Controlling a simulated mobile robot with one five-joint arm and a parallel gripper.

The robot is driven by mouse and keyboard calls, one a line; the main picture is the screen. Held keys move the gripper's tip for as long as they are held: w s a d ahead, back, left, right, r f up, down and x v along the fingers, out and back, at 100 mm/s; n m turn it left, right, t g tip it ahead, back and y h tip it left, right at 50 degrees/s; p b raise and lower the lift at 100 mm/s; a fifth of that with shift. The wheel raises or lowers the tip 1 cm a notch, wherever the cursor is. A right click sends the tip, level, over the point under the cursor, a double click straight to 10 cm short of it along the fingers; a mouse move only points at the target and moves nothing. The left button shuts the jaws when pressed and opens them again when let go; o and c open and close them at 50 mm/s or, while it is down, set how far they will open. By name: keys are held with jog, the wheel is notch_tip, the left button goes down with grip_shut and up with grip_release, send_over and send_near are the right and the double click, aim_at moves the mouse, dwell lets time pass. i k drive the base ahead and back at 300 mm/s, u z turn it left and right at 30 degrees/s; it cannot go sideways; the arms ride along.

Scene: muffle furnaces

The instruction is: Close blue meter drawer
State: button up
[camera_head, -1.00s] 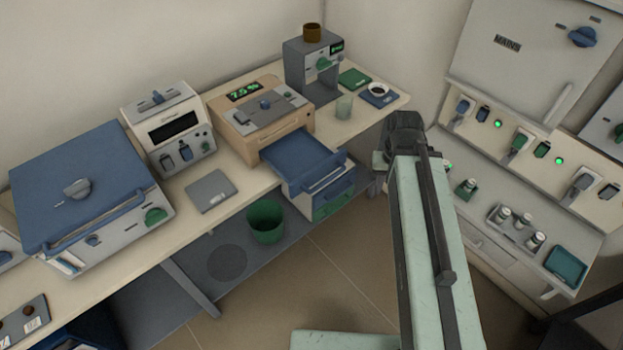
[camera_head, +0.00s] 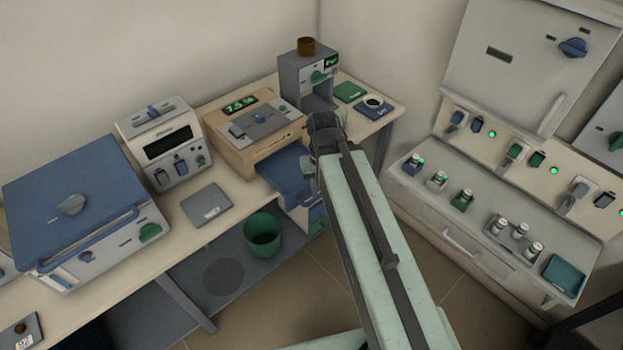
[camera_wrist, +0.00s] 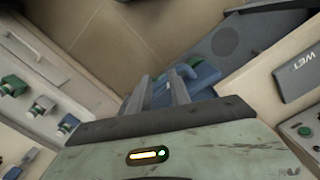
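The beige meter (camera_head: 255,135) with a green-lit display stands on the bench in the head view. Its blue drawer (camera_head: 284,167) sticks out from the front, open. My gripper (camera_head: 323,128) is at the drawer's front right side and covers part of it. In the wrist view, the two grey fingers of my gripper (camera_wrist: 159,92) are apart, with a narrow gap between them. A blue part, seemingly the drawer (camera_wrist: 203,76), shows beside and behind the fingers. I cannot tell whether they touch it.
A grey box device (camera_head: 306,80) with a brown cup on top stands behind the drawer. A green bin (camera_head: 262,240) sits below the bench edge. A grey pad (camera_head: 205,204) lies left of the drawer. A panel bench with several small bottles (camera_head: 515,232) is at right.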

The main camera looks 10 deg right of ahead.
aim_at(282, 169)
jog(key=u, duration=0.05)
jog(key=i, duration=0.85)
jog(key=z, duration=1.5)
jog(key=k, duration=1.9)
jog(key=u, duration=1.4)
jog(key=i, duration=1)
jog(key=z, duration=0.05)
